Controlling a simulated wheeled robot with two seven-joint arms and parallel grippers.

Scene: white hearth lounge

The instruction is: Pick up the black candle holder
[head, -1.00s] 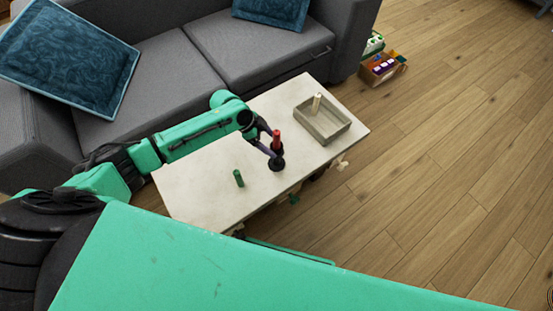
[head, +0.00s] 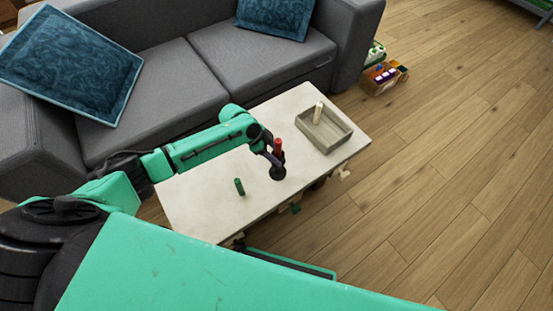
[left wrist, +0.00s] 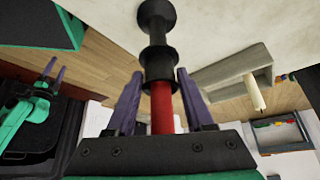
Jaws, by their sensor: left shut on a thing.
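The black candle holder (head: 277,174) stands upright on the white table (head: 205,210), with a red candle (head: 278,146) in its top. In the left wrist view the black holder (left wrist: 159,58) lies between the two purple fingers, with the red candle (left wrist: 162,108) nearer the camera. I cannot tell whether the base touches the table. My right gripper (left wrist: 52,70) shows at the left of the left wrist view, its fingers apart and empty.
A short green candle (head: 239,186) stands on the table left of the holder. A grey tray (head: 343,130) with a cream candle (head: 318,112) is at the table's right end. A grey sofa (head: 165,75) is behind. Open wooden floor (head: 440,160) is at the right.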

